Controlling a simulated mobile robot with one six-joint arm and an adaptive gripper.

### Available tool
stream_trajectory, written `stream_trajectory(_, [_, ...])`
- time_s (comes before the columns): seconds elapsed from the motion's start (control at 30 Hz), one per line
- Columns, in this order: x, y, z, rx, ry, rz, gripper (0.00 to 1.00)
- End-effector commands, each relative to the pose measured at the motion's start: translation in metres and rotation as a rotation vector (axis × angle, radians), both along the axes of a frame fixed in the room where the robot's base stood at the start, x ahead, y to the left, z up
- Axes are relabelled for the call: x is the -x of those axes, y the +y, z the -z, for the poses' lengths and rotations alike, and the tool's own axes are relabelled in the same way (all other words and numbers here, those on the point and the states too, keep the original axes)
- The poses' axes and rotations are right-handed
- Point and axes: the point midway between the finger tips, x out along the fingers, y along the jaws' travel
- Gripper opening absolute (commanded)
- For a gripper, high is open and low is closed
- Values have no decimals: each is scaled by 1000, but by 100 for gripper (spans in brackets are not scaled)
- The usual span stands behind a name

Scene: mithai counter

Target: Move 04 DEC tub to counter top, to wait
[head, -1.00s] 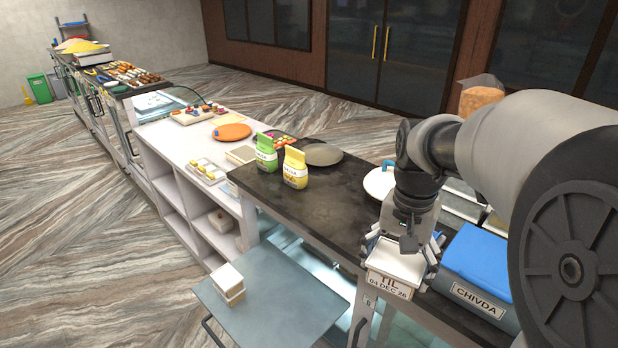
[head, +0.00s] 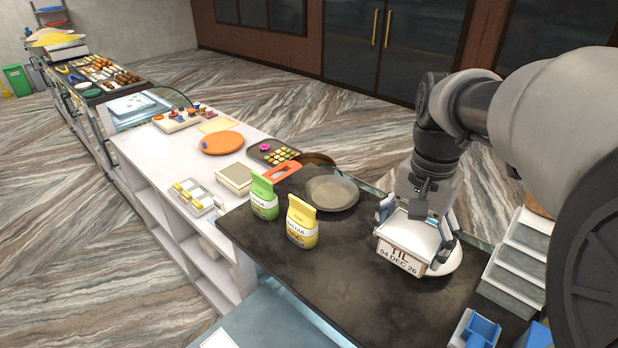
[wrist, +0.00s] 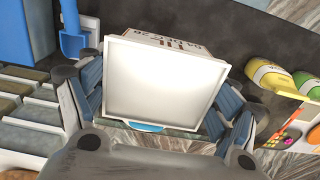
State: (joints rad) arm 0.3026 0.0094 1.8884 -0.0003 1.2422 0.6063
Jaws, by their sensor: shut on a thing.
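The 04 DEC tub (head: 402,251) is a white-lidded box with a label reading "TIL 04 DEC 26" on its front. My gripper (head: 417,220) is shut on its sides, with the fingers at both edges of the lid. In the wrist view the white lid (wrist: 163,83) fills the middle between the blue finger pads. The dark counter top (head: 330,275) lies beneath the tub. I cannot tell whether the tub's base touches it. A white plate (head: 447,262) shows behind and right of the tub, partly hidden by it.
A green bag (head: 264,197) and a yellow bag (head: 302,222) stand left of the tub. A grey round pan (head: 331,193) lies behind them. Stepped trays (head: 518,262) and a blue scoop (head: 482,330) are at right. Bare counter lies between the yellow bag and the tub.

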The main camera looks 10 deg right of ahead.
Motion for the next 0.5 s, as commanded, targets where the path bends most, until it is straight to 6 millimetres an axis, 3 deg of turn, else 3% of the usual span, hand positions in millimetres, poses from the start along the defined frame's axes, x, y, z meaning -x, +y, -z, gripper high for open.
stream_trajectory(0.3, [2, 1, 85, -2, 7, 0, 54])
stream_trajectory(0.5, [2, 0, 130, -1, 5, 0, 54])
